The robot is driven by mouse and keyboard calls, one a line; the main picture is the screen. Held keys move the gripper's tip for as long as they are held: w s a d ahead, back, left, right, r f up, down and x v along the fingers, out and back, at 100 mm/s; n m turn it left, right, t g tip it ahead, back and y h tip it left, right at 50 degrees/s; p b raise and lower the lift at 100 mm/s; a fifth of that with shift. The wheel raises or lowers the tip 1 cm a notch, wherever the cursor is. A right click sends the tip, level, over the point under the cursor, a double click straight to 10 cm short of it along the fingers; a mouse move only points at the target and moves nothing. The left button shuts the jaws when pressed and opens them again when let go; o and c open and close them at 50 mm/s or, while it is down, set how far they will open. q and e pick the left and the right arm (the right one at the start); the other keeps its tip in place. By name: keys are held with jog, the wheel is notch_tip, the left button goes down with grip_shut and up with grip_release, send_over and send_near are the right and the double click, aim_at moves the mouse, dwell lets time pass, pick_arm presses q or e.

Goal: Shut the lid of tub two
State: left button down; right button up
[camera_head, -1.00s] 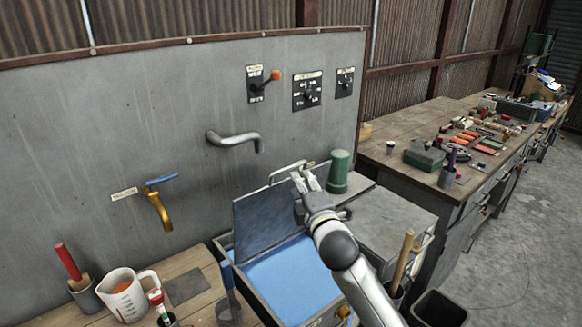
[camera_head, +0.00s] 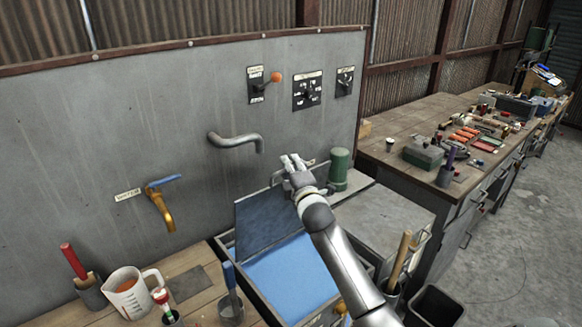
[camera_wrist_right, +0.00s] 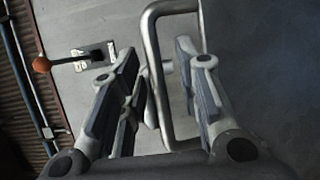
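An open tub (camera_head: 262,303) with bright blue contents stands at the bench; I cannot read a number on it. Its dark grey lid (camera_head: 265,222) is raised and leans back. My right gripper (camera_head: 292,162) is at the lid's top edge and hides part of the metal handle there. In the right wrist view, my right gripper (camera_wrist_right: 158,55) is open, and one bar of the lid handle (camera_wrist_right: 158,85) passes between its fingers. Whether they touch it, I cannot tell. The lid (camera_wrist_right: 265,80) fills the right side there. My left gripper is not in view.
A grey closed lid (camera_head: 385,215) lies to the right, with a green cylinder (camera_head: 340,168) behind it. A bent spout (camera_head: 235,140) and a yellow tap (camera_head: 160,205) stick out from the panel. A measuring jug (camera_head: 128,292) stands at the left.

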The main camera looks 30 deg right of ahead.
grip_shut()
dwell(0.5)
